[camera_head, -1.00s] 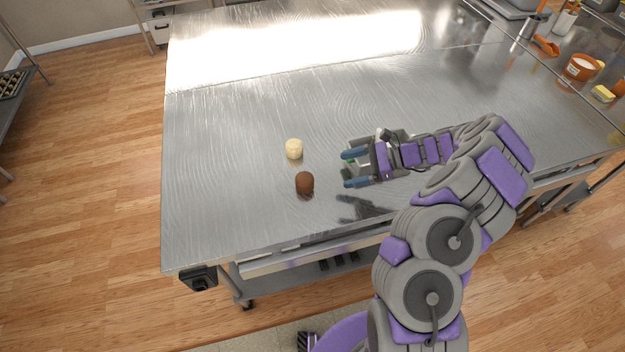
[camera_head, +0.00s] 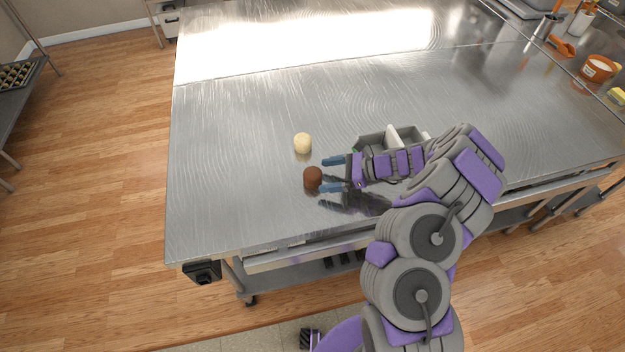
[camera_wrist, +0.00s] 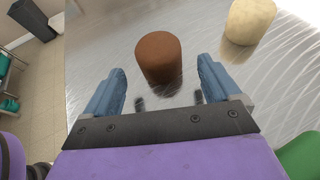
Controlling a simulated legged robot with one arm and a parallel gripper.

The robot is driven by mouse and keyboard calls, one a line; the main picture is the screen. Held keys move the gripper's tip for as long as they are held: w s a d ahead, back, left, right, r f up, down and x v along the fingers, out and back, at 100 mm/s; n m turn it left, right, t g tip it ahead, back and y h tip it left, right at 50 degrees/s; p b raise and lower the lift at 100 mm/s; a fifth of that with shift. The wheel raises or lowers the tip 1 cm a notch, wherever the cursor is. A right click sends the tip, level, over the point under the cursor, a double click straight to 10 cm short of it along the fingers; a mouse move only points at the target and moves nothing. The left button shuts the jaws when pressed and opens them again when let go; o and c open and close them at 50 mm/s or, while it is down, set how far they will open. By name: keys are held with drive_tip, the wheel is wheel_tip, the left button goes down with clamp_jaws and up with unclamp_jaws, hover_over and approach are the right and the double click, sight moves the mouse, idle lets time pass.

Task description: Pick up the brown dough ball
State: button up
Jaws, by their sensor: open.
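The brown dough ball (camera_head: 313,177) sits on the metal table, near its front edge. In the wrist view the brown dough ball (camera_wrist: 159,57) stands just ahead of the fingertips, roughly between their lines. My gripper (camera_head: 331,174) is open and empty, reaching in from the right with blue fingers. In the head view its near finger looks very close to the ball; I cannot tell whether they touch. In the wrist view my gripper (camera_wrist: 160,76) shows both fingers apart.
A cream dough ball (camera_head: 303,143) sits just behind the brown one; it also shows at the upper right of the wrist view (camera_wrist: 249,20). A grey container (camera_head: 372,137) is partly hidden behind my arm. The steel table (camera_head: 230,160) is clear to the left.

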sight(313, 176)
drive_tip(key=shift+r+b+x, duration=0.2)
drive_tip(key=shift+b+x, duration=0.45)
drive_tip(key=shift+x, duration=2.1)
drive_tip(key=c, duration=1.1)
